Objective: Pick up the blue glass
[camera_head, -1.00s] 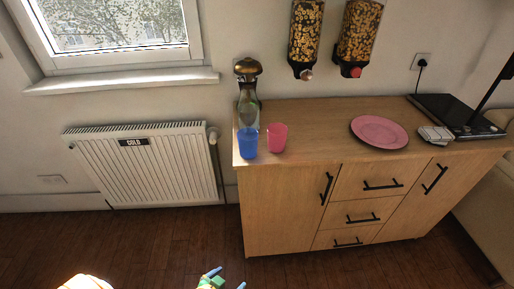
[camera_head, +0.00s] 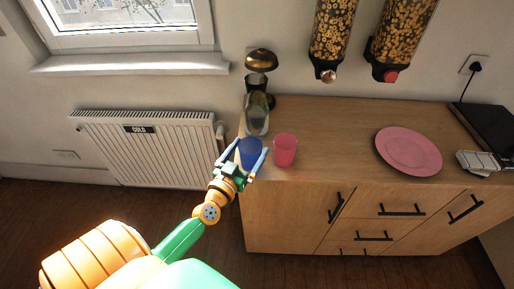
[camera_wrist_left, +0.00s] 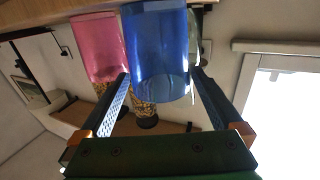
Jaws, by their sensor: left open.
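The blue glass (camera_head: 251,151) stands at the left front corner of the wooden cabinet top. My left gripper (camera_head: 246,160) is open in front of it, with a finger on each side of the glass in the picture. In the left wrist view the blue glass (camera_wrist_left: 158,55) appears between and beyond the open fingers of my left gripper (camera_wrist_left: 160,84). I cannot tell whether the fingers touch it. My right gripper is in neither view.
A pink glass (camera_head: 285,150) stands close to the right of the blue one. A pink plate (camera_head: 408,151) lies farther right. Cereal dispensers (camera_head: 331,40) hang above. The counter between pink glass and plate is clear.

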